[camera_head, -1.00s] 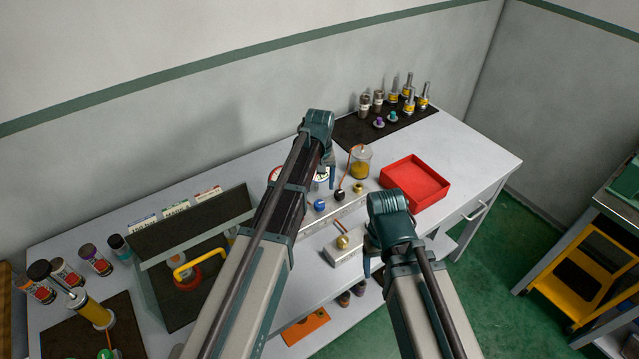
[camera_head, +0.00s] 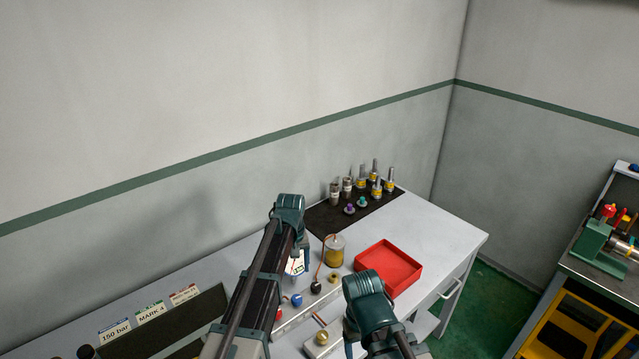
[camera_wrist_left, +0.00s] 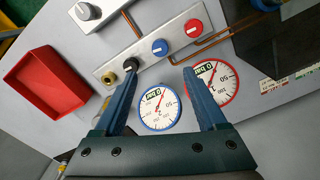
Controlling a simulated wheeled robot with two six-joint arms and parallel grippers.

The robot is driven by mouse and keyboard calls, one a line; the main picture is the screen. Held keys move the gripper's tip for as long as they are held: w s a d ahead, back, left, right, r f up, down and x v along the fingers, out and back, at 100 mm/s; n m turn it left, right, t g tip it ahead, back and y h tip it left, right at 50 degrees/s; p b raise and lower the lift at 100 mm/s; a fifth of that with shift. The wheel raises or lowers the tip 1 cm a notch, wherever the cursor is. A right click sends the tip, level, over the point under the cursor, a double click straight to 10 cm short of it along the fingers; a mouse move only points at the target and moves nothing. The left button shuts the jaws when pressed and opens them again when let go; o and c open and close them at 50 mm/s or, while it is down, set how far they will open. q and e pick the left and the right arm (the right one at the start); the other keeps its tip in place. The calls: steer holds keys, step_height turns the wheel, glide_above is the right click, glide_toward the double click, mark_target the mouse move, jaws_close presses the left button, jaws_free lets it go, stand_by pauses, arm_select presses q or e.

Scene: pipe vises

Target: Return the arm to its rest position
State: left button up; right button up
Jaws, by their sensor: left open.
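My left arm (camera_head: 262,275) reaches in over the workbench in the head view. Its gripper (camera_wrist_left: 160,75) is open and empty in the left wrist view, its two blue fingers apart above the panel with knobs. A blue-rimmed gauge (camera_wrist_left: 160,109) shows between the fingers, and a red-rimmed gauge (camera_wrist_left: 226,84) lies partly behind the right finger. The panel (camera_wrist_left: 147,48) carries a black knob (camera_wrist_left: 130,65), a blue knob (camera_wrist_left: 160,47) and a red knob (camera_wrist_left: 194,28). My right arm (camera_head: 370,305) shows at the lower middle of the head view; its fingers are mostly hidden.
A red tray (camera_head: 388,268) sits on the right of the bench. A yellow-filled jar (camera_head: 334,252) stands beside it. Several fittings stand on a dark mat (camera_head: 330,218) at the back. Label cards (camera_head: 150,312) line the left. The bench top right of the mat is clear.

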arm_select(q)
steer(key=s+d+f+m+b, duration=0.2)
steer(key=s+f+b, duration=0.1)
steer(key=s, duration=0.5)
steer(key=s+d+f+m+b, duration=0.3)
steer(key=s, duration=0.5)
steer(key=s+d+f+m+y+b, duration=0.1)
steer(key=s+d+f+m+b, duration=0.1)
steer(key=s, duration=0.6)
steer(key=shift+s+d+f+m+b, duration=0.3)
steer(key=shift+d+f+b, duration=0.15)
steer(key=shift+f+b, duration=0.35)
steer(key=shift+c, duration=0.4)
